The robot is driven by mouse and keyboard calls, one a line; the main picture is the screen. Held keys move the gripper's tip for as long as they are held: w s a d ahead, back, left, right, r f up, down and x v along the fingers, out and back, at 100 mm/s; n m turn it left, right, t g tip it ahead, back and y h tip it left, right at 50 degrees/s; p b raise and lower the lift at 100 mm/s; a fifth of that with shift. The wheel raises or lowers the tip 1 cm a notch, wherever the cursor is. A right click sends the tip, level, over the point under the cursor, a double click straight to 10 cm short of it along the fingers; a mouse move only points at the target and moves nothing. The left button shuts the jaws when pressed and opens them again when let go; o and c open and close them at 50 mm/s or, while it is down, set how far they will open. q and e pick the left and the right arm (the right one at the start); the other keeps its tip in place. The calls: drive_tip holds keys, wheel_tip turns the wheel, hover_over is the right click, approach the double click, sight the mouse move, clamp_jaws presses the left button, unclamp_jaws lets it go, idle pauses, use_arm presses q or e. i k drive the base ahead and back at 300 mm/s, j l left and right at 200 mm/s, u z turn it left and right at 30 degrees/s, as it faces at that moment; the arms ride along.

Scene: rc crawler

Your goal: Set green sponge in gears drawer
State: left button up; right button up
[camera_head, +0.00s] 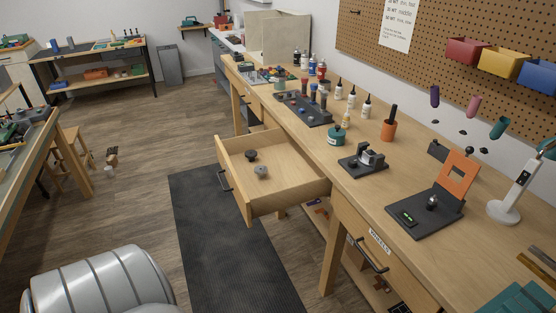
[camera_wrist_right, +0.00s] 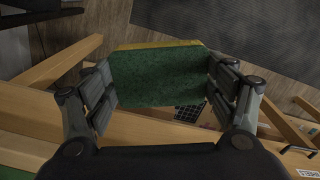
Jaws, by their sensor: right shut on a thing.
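The green sponge (camera_wrist_right: 160,76) is in the right wrist view, green on its broad face with a yellow strip along its far edge. My right gripper (camera_wrist_right: 163,86) is shut on it, with a finger pressed against each side. Neither the sponge nor my grippers show in the head view. An open wooden drawer (camera_head: 288,199) sticks out from the long workbench in the head view. It holds a dark gear-like part (camera_head: 251,156) and a grey one (camera_head: 261,172), with bare floor around them. Its front label is not visible.
A closed drawer labelled WHEELS (camera_head: 372,255) is in the nearer bench section. The bench top (camera_head: 310,150) carries bottles, a teal pot (camera_head: 336,135) and a dark stand with an orange plate (camera_head: 457,177). A dark mat (camera_head: 215,235) lies below the open drawer.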

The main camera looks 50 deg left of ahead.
sight(279, 171)
drive_tip(key=i+j, duration=0.15)
drive_tip(key=j, duration=0.3)
drive_tip(key=i+j+u, duration=0.1)
drive_tip(key=j, duration=0.4)
drive_tip(key=i+j, duration=0.2)
drive_tip(key=j, duration=0.25)
drive_tip(key=i+j+u, duration=0.1)
drive_tip(key=j, duration=0.35)
drive_tip(key=i+j, duration=0.2)
drive_tip(key=j, duration=0.25)
drive_tip(key=i+j+u, duration=0.15)
drive_tip(key=j, duration=0.3)
drive_tip(key=i+j, duration=0.25)
drive_tip(key=j, duration=0.2)
drive_tip(key=i+j+u, duration=0.1)
drive_tip(key=j, duration=0.3)
drive_tip(key=i, duration=0.1)
